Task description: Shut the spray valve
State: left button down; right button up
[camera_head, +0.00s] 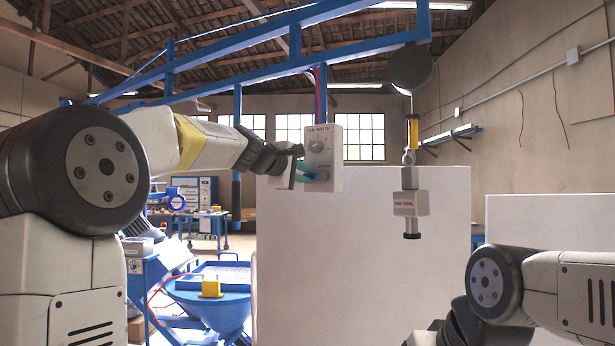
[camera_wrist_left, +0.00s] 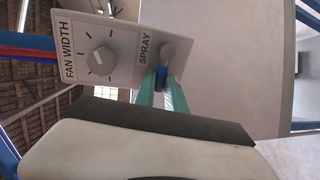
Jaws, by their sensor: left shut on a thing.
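A light grey control box (camera_head: 324,150) hangs from the blue overhead frame, with a "FAN WIDTH" dial at the top and the spray valve (camera_head: 323,175) low on its face. The wrist view shows the "SPRAY" label, the round grey hub of the spray valve (camera_wrist_left: 168,52) and a blue piece below it. My left gripper (camera_head: 309,171) is at the valve, its teal fingers shut on that blue part. These fingertips (camera_wrist_left: 163,88) hide part of it. My right gripper (camera_head: 455,325) is low at the right, mostly hidden by its own arm, so its fingers cannot be made out.
The fan width dial (camera_wrist_left: 102,60) is close beside the spray valve. A labelled spray tool (camera_head: 410,203) hangs to the right from a round reel (camera_head: 410,68). A large white panel (camera_head: 365,270) stands behind. A blue hopper (camera_head: 215,300) is below left.

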pick_arm(q)
jog(key=c, duration=1.4)
grip_release()
jog(key=v, duration=0.7)
jog(key=shift+s+a, duration=0.15)
jog(key=shift+s, duration=0.25)
jog(key=s+a+f+m+g+y, duration=0.2)
jog(key=s+f+m, duration=0.2)
jog(key=s+f, duration=0.6)
jog(key=s+a+f+m+g+y, duration=0.1)
jog(key=s+a+f+m+g, duration=0.1)
jog(key=s+f, duration=0.8)
jog(key=s+a+f+m+g+y, duration=0.2)
jog(key=s+f+m, duration=0.4)
jog(key=s+f, duration=0.4)
jog(key=shift+s+a+f+g+y, duration=0.15)
jog(key=shift+s+a+f+g, duration=0.15)
jog(key=shift+f, duration=0.5)
jog(key=shift+s+a+f+g+y, duration=0.1)
jog(key=shift+a+f+g+y, duration=0.1)
jog(key=shift+f+g, duration=0.4)
